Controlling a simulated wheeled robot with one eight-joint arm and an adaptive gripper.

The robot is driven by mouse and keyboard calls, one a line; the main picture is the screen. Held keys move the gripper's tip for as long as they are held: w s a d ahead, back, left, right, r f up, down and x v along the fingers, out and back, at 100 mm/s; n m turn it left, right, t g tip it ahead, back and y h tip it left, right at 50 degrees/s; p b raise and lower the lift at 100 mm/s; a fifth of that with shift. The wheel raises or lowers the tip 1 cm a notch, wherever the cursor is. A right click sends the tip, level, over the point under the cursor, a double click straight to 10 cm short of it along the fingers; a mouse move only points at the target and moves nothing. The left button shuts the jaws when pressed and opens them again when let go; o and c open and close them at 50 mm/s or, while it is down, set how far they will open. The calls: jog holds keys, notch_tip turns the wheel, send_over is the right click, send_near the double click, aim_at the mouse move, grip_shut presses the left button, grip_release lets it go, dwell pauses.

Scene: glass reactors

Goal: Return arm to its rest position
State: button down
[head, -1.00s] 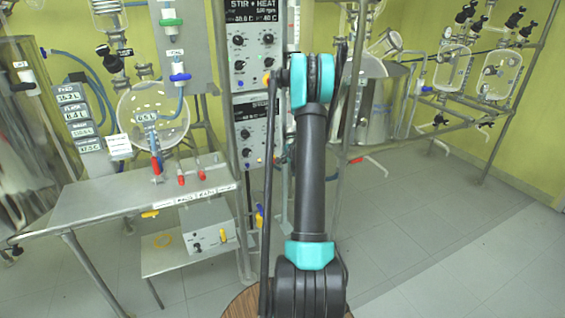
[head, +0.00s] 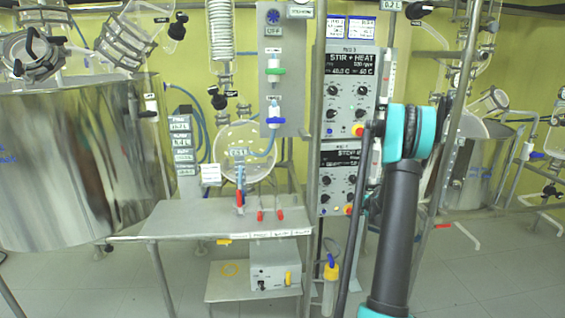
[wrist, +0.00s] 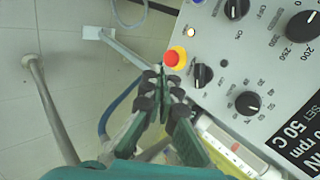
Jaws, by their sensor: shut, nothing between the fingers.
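My gripper (wrist: 165,95) shows in the wrist view with its dark green and black fingers together and nothing between them. Beyond the fingertips are a red and yellow button (wrist: 175,57) and the grey stir-and-heat control panel (wrist: 250,60). I cannot tell whether the fingers touch the panel. In the head view my black and teal arm (head: 398,220) rises from the bottom edge in front of the right side of the control boxes. My gripper cannot be made out in that view.
A steel bench (head: 185,215) with red-tipped clamps stands left of the arm, below a round glass flask (head: 240,165). A large steel vessel (head: 65,165) fills the far left. A metal upright (head: 449,120) stands close right of the arm. A white-and-red column (wrist: 235,150) lies close to the fingers.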

jog(key=s+a+r+n+g, duration=0.1)
jog(key=s+a+r+n, duration=0.3)
jog(key=s+a, duration=0.45)
jog(key=s+a+r+n+g, duration=0.2)
jog(key=s+a+r+n, duration=0.2)
jog(key=s+a, duration=0.5)
jog(key=s+a+f+n+g, duration=0.1)
jog(key=s+n, duration=0.3)
jog(key=s, duration=0.9)
jog(key=s+a+f+n+g, duration=0.1)
jog(key=s+a+n, duration=0.3)
jog(key=s, duration=0.9)
jog(key=shift+a+f+n, duration=0.2)
jog(key=shift+f+n, duration=0.1)
jog(key=shift+f, duration=0.05)
